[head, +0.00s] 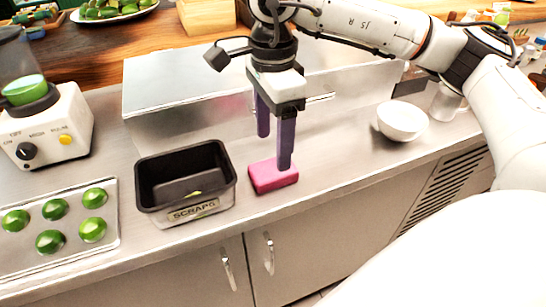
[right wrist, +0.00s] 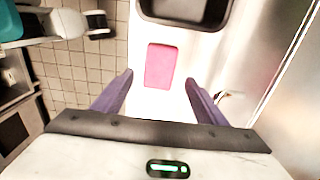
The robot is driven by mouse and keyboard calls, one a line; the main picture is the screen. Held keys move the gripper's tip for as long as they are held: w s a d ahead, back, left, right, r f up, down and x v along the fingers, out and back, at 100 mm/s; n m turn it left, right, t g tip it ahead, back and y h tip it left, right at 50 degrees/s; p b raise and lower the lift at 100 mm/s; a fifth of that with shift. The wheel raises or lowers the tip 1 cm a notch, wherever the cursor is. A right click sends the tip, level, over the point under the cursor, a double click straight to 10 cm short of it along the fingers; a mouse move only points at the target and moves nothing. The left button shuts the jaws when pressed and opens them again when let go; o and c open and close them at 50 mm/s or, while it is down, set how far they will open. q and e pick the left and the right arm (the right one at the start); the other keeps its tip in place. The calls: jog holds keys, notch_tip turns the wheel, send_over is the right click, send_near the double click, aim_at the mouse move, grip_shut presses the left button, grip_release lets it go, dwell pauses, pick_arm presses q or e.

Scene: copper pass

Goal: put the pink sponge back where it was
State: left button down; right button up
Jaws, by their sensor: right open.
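The pink sponge (head: 272,179) lies flat on the steel counter near its front edge, just right of the black scraps bin (head: 187,212). My right gripper (head: 274,153) is open and empty, pointing down over the sponge. One purple finger overlaps the sponge's top in the head view; I cannot tell whether it touches. In the right wrist view the sponge (right wrist: 160,66) shows beyond the fingertips and between their lines, with clear counter on both sides of it. My left gripper is not in view.
A white bowl (head: 402,121) stands to the right and a steel box (head: 180,95) behind. A tray of green limes (head: 118,240) and a white blender (head: 55,135) are at the left. The counter between sponge and bowl is clear.

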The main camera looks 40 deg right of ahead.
aim_at(273, 168)
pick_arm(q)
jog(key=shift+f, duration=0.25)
pick_arm(e)
notch_tip(273, 168, up, 6)
jog(key=shift+f, duration=0.1)
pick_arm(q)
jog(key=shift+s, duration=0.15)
